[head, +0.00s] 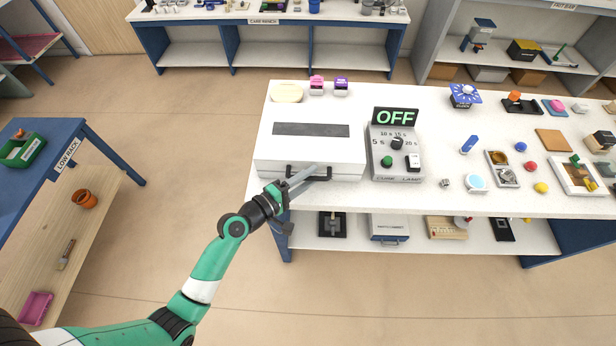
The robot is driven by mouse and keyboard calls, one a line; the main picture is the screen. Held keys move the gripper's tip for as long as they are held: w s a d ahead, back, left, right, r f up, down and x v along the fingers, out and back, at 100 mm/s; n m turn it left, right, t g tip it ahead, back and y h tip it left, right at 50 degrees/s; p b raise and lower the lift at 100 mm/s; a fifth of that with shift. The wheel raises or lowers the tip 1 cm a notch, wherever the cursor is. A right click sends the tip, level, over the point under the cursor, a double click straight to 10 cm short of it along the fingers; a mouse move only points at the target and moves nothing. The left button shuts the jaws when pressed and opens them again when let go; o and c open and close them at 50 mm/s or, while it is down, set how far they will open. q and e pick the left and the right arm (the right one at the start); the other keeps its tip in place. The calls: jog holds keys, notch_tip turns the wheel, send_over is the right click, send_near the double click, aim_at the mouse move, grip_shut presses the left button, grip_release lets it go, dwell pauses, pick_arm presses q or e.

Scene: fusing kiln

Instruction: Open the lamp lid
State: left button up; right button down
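The curing lamp is a white box on the white bench, and its flat lid (310,148) has a dark rectangular panel on top. The lid looks closed. A black handle (322,178) is on the box's front side. My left gripper (308,177) is at this handle, its grey fingers overlapping the handle's middle and left part. I cannot tell whether the fingers are clamped on it or only around it. The grey control unit (397,155) to the right has a dial, a green button, a white switch and a sign reading OFF. My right gripper is not in view.
Behind the lid are a cream round piece (287,93) and two small pink and purple jars (317,85). Small tools and coloured pieces fill the bench's right side. A low blue work table (45,165) stands at the left. Floor in front is clear.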

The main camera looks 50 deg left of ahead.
pick_arm(q)
grip_shut()
dwell(1.2)
